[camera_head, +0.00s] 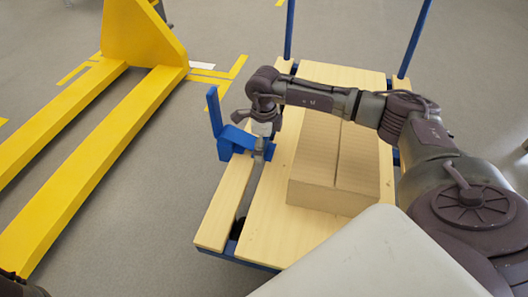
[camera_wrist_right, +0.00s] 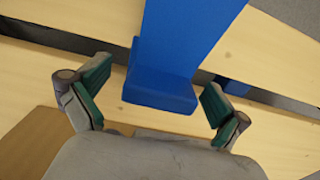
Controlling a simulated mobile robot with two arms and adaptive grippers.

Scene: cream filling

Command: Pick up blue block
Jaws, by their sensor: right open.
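The blue block (camera_head: 232,141) is on the left side of the wooden platform in the head view, with a blue upright part at its left end. In the right wrist view the blue block (camera_wrist_right: 162,82) lies between the two green-padded fingers, its near end close to the palm. My right gripper (camera_head: 257,137) is open above the platform beside the block; its fingers (camera_wrist_right: 155,92) stand on either side of the block with gaps showing. My right arm hides part of the platform.
Blue posts (camera_head: 289,28) rise at the platform's far end. A yellow pallet jack (camera_head: 105,150) is on the floor at left.

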